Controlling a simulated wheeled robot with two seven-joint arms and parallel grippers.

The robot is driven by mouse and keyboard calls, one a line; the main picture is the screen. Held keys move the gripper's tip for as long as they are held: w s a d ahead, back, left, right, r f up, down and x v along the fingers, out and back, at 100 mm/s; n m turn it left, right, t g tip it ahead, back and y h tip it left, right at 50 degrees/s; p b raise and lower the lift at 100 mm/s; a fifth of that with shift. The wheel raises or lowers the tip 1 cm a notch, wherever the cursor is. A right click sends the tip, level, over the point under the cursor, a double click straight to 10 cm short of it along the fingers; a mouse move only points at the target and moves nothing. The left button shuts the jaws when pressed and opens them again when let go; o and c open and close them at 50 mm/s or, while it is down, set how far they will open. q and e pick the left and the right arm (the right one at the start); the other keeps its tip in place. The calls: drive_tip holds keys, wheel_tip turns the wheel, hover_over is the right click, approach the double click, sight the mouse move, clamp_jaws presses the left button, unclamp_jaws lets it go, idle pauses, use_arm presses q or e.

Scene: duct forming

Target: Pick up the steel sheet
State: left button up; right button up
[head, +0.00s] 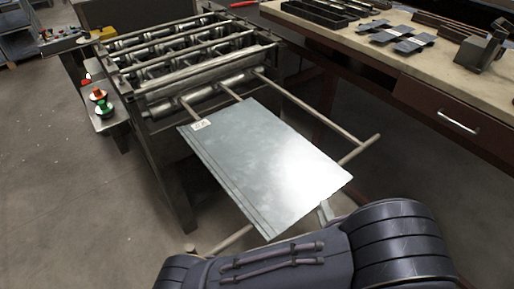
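The steel sheet (262,160) is a flat, shiny grey panel with a small white label at its far left corner. It lies on the round metal rods of a support frame (318,120) that sticks out from the roller machine. Lines run along its left long side. Its near edge is close to my dark body at the bottom. I cannot make out fingers of my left gripper clearly, nor whether they are open or shut. A small pale piece shows just past the sheet's near edge, partly hidden by my body. I do not see my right gripper.
The roller machine (180,62) stands behind the sheet, with green and red buttons (101,101) on its left side. A workbench (400,65) with a drawer, dark metal parts and trays runs along the right. Open floor (70,200) lies to the left.

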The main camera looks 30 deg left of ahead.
sight(315, 198)
use_arm(q)
drive_tip(key=x, duration=0.4)
drive_tip(key=shift+s+a, duration=0.2)
drive_tip(key=shift+a, duration=0.1)
drive_tip(key=shift+w+a+f+p, duration=0.1)
drive_tip(key=shift+w+a+p, duration=0.25)
drive_tip(key=shift+w, duration=0.1)
clamp_jaws()
idle(0.7)
